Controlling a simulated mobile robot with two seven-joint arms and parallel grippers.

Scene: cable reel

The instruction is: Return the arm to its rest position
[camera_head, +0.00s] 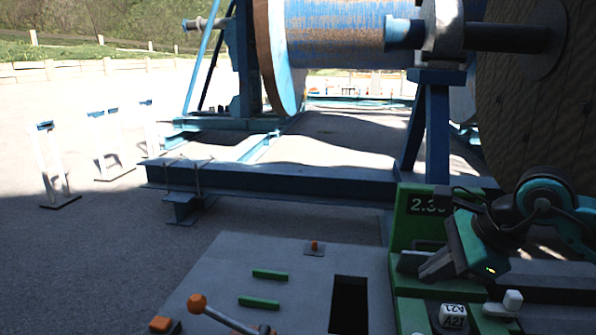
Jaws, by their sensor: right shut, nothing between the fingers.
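My right arm (548,205) comes in from the right edge, teal and black. My right gripper (424,267) is shut and empty. I cannot tell whether the fingers touch the green panel. My left gripper is not in view.
A grey console (290,262) with an orange-knobbed lever (197,304), green strips and a dark slot (348,305) fills the front. Behind it stand a blue steel frame (270,182) and a large cable reel (335,35). Open ground lies at left, with white posts.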

